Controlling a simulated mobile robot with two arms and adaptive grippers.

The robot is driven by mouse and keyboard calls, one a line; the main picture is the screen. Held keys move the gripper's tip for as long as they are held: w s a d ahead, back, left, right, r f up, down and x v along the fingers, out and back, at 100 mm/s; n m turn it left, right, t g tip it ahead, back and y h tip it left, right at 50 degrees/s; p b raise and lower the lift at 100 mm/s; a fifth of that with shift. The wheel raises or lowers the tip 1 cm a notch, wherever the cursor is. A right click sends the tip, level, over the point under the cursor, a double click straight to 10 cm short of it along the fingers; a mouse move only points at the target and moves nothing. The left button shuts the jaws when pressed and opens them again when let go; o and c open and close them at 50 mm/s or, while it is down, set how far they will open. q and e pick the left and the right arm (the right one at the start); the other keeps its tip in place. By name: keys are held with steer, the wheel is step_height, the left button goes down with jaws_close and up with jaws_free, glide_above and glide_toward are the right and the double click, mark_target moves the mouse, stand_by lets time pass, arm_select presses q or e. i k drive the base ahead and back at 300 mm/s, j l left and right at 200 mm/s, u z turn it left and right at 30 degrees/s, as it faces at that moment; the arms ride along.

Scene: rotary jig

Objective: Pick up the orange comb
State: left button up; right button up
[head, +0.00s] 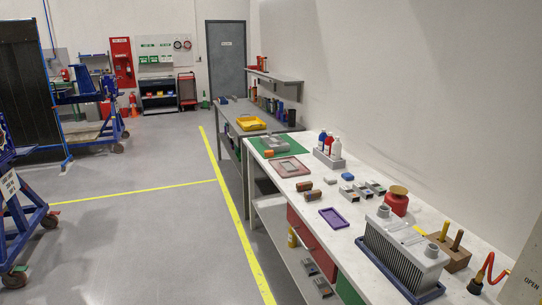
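No orange comb can be made out for certain. A small orange item (275,152) lies at the front edge of the green mat on the white workbench; it is too small to tell its shape. Neither of my grippers is in view.
The long workbench (362,226) runs along the right wall. It bears a pink-grey tray (290,167), a purple tray (333,219), bottles (336,147), a red pot (397,202) and a grey finned block (405,245). Open floor (150,235) lies left, with blue frames (28,220) beyond.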

mark_target(269, 154)
steer(key=i+j+u, duration=0.35)
steer(key=i, duration=0.55)
steer(key=i+u, duration=0.35)
steer(key=i, duration=0.55)
steer(key=i+j+z, duration=0.1)
steer(key=i+z, duration=0.35)
steer(key=i+j+z, duration=0.85)
steer(key=i+l, duration=0.1)
